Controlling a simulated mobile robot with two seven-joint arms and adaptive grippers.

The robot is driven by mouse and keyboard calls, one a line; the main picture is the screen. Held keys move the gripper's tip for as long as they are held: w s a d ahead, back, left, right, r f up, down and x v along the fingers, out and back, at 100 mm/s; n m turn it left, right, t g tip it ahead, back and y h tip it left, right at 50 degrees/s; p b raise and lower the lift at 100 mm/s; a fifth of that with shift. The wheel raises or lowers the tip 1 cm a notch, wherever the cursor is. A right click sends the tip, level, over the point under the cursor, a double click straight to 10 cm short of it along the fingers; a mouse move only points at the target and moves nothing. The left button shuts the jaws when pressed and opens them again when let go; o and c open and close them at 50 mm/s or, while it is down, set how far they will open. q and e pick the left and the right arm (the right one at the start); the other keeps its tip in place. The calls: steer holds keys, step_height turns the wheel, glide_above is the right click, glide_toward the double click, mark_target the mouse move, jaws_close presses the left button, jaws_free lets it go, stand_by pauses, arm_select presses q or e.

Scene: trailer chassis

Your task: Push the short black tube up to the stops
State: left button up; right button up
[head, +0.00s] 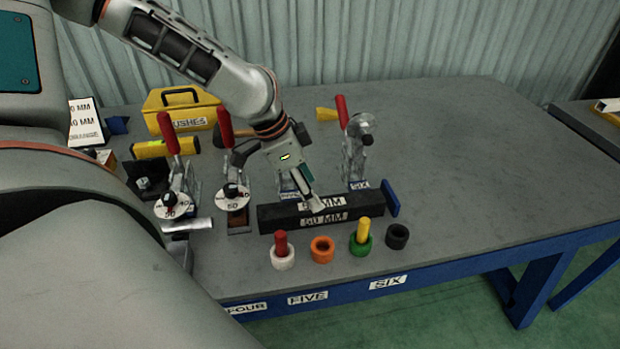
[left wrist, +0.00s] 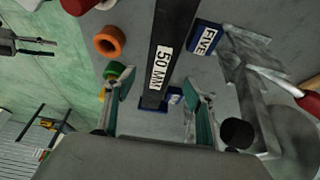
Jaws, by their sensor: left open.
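The short black tube (head: 275,217), marked 50 MM, lies flat along the front of the bench. In the left wrist view the tube (left wrist: 166,35) runs down to its end between my open fingers. My left gripper (head: 314,205) reaches down at the tube in the head view, and its fingers (left wrist: 165,90) are apart, with no grip on it. Whether they touch it I cannot tell. A blue stop plate (head: 391,197) stands by the tube's right end. Blue blocks labelled FIVE (left wrist: 206,38) and SIX (head: 360,185) sit along its back. A gripper-like shape (left wrist: 48,47), perhaps my right, is at upper left.
Toggle clamps with red handles (head: 342,112) stand behind the tube. White, orange (head: 322,249), green and black (head: 397,236) rings stand in front, near the bench edge. A yellow box (head: 181,108) is at the back left. The bench's right side is clear.

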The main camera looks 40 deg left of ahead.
mark_target(322, 211)
arm_select(q)
steer(key=b+x, duration=0.2)
steer(key=x, duration=0.3)
steer(key=shift+s+a+f, duration=0.1)
steer(key=shift+s, duration=0.05)
steer(key=shift+b+x, duration=0.35)
steer(key=shift+x, duration=0.6)
steer(key=shift+w+f, duration=0.2)
steer(key=shift+f, duration=0.05)
arm_select(e)
steer(key=shift+w+d+f, duration=0.15)
steer(key=shift+d+f, duration=0.1)
steer(key=shift+f, duration=0.25)
steer(key=shift+w+d+f, duration=0.15)
steer(key=shift+d+f, duration=0.1)
steer(key=shift+f, duration=0.2)
arm_select(q)
steer(key=c, duration=0.4)
jaws_close()
arm_select(e)
steer(key=shift+s+a+f, duration=0.1)
steer(key=shift+s+f, duration=0.05)
steer(key=shift+s, duration=0.05)
arm_select(q)
steer(key=shift+w+d, duration=0.25)
steer(key=shift+d, duration=0.05)
arm_select(e)
steer(key=shift+s+f, duration=0.1)
steer(key=shift+f, duration=0.1)
